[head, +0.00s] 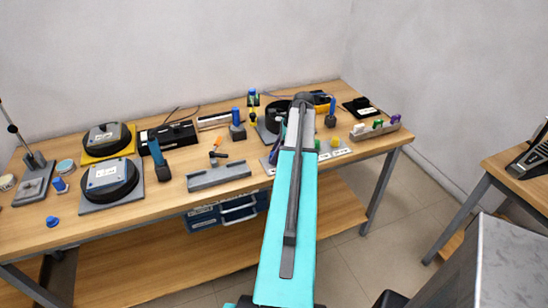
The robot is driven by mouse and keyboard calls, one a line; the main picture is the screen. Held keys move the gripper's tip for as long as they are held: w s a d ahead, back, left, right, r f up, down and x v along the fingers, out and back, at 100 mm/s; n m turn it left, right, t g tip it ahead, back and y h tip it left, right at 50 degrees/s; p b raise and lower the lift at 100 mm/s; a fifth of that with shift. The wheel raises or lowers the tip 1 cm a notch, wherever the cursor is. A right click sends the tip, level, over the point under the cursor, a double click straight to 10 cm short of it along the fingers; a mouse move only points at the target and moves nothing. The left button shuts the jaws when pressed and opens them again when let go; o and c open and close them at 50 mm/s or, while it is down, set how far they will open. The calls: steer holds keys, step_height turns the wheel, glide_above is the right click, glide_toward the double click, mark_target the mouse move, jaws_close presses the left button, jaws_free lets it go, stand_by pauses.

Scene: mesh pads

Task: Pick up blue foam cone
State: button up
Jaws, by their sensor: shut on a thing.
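A small blue piece (52,221), which may be the foam cone, sits on the wooden table near its front left edge. It is too small for its shape to be sure. My arm (290,215) reaches from the bottom of the head view over the middle of the table, well to the right of this piece. My gripper is hidden, so its hold cannot be seen. Another blue and dark shape (275,152) shows just left of my arm, partly covered; I cannot tell what it is.
The table (130,235) carries round black devices on pads, a grey tray (218,175), blue-handled tools (158,160) and a rack with coloured pieces (375,128). Bare wood lies along the front left. A second table (520,170) stands at right.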

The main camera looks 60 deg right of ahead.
mark_target(272, 154)
steer(key=shift+r, duration=0.2)
steer(key=shift+r+b, duration=0.85)
steer(key=shift+r, duration=0.75)
steer(key=s+d+r+b, duration=0.1)
steer(key=s+b, duration=0.2)
steer(key=s, duration=1.3)
steer(key=shift+d+r, duration=0.25)
steer(key=shift+d, duration=0.05)
steer(key=shift+w, duration=0.15)
